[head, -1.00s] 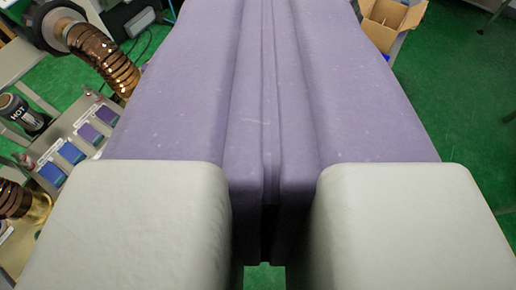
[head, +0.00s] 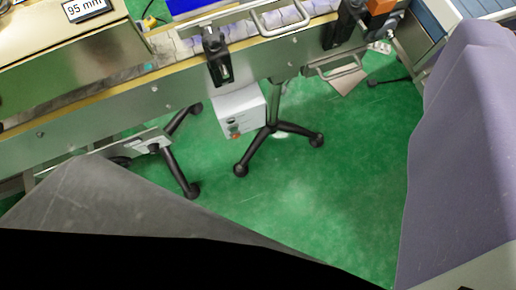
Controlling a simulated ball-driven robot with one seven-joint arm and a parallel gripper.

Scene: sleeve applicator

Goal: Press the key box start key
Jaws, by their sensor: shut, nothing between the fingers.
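A pale grey box (head: 240,108) hangs or stands below the conveyor in the head view, near the top centre. Its front carries a small orange-red spot and a dark spot, too small to read as keys. I cannot tell whether this is the key box, and no start key can be made out. My gripper's fingertips do not show. A purple part of my own body fills the right edge, with a pale part below it.
A metal conveyor frame (head: 172,95) crosses the top with pale wrapped items on it. A box-like machine (head: 62,52) marked 95 mm stands at the upper left. Black stand feet (head: 276,128) rest on the green floor (head: 320,190). The middle floor is clear.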

